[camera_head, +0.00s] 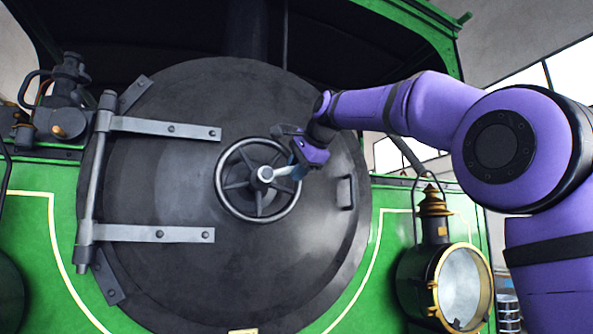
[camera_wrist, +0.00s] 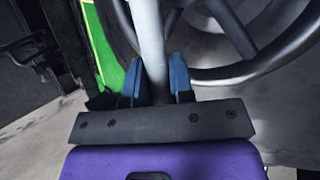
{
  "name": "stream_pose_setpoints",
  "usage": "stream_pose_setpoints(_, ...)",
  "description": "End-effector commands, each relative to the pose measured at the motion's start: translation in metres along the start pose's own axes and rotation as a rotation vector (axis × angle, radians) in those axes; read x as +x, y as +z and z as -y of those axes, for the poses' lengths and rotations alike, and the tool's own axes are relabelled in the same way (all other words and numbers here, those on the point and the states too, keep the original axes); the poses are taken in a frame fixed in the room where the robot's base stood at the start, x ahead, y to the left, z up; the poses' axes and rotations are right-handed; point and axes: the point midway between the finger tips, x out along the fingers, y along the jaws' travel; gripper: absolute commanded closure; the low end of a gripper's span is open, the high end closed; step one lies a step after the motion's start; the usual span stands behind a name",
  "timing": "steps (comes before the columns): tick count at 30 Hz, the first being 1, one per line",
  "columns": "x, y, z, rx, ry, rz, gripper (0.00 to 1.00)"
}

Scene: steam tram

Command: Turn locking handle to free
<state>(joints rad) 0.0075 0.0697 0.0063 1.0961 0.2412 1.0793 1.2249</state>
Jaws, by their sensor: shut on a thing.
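The locking handle (camera_head: 280,172) is a light grey bar. It runs from the hub at the middle of the dark smokebox door (camera_head: 160,220) out to the right, nearly level with a slight rise. Behind it is a grey spoked handwheel (camera_head: 226,196). My gripper (camera_head: 297,170) is at the bar's outer end, its blue fingers shut on it. In the wrist view the handle (camera_wrist: 148,35) passes between the two blue fingers (camera_wrist: 156,82), with the handwheel's rim (camera_wrist: 235,75) close beside them. The handle's outer tip is hidden by my gripper.
Two hinge straps (camera_head: 165,128) cross the door's left side. A small grab handle (camera_head: 346,192) is on the door right of the wheel. A brass-trimmed lamp (camera_head: 440,275) stands at the lower right. A pump (camera_head: 68,100) is at the upper left.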

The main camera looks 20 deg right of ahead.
Motion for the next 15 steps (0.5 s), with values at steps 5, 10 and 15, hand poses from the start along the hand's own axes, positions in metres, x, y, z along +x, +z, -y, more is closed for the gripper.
stream_pose_setpoints(5, -0.0052, -0.0014, 0.0043, -0.008, -0.016, -0.01, 1.0)
stream_pose_setpoints(10, -0.0055, -0.0013, 0.0044, -0.008, -0.017, -0.01, 1.0)
stream_pose_setpoints(15, -0.0045, -0.001, 0.0037, -0.008, -0.014, -0.008, 0.53)
